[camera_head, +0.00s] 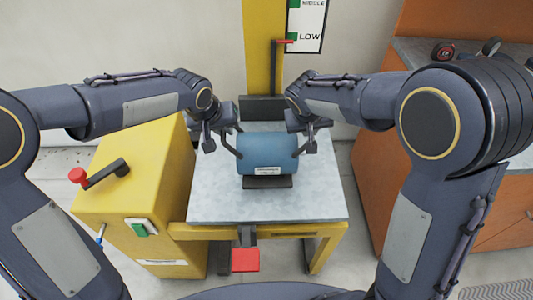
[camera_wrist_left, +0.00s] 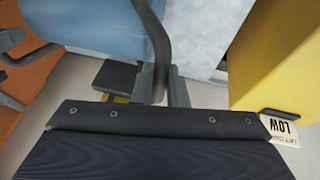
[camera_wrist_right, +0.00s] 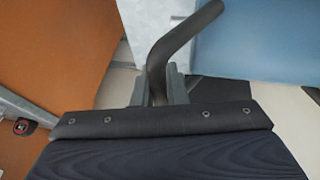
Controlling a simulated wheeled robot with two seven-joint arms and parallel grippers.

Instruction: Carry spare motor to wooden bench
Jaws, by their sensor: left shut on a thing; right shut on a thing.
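The spare motor (camera_head: 266,151) is a blue cylinder with a white label and a dark curved handle at each end. It is on or just above the dark base on the lift table's grey top (camera_head: 215,199); I cannot tell whether it touches. My left gripper (camera_head: 222,132) is shut on the left handle, which also shows in the left wrist view (camera_wrist_left: 158,45). My right gripper (camera_head: 310,132) is shut on the right handle, seen in the right wrist view (camera_wrist_right: 182,38). An orange-brown bench (camera_head: 372,185) with a grey top stands at the right, partly behind my right arm.
The lift has a yellow mast (camera_head: 263,50), a yellow cabinet (camera_head: 140,190) with a red-knobbed crank (camera_head: 98,174), and a red pedal (camera_head: 245,260) in front. A sign (camera_head: 308,25) reads MIDDLE and LOW. Small round items (camera_head: 445,52) sit on the bench top.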

